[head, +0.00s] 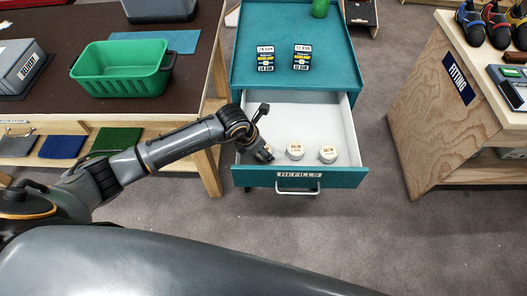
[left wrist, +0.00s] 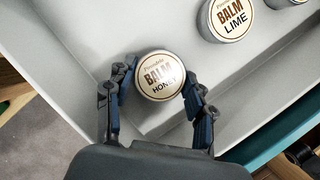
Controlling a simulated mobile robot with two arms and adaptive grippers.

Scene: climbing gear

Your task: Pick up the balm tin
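The honey balm tin (left wrist: 160,77), round with a cream lid, is between the fingertips of my left gripper (left wrist: 159,82) in the left wrist view. One finger is on each side, close against its rim; whether both press on it is unclear. In the head view my left gripper (head: 264,153) is low in the open drawer, at its front left, and mostly hides this tin. Two more balm tins, a middle one (head: 295,150) and a right one (head: 328,153), stand to its right on the drawer floor. The middle tin reads lime (left wrist: 232,18) in the left wrist view. My right gripper is not in view.
The white drawer (head: 345,130), labelled refills, sticks out of a teal cabinet (head: 270,30) with two cards on top. A dark table (head: 200,40) with a green basket (head: 120,70) stands at left; a wooden fitting counter (head: 430,130) stands at right. The drawer's back is empty.

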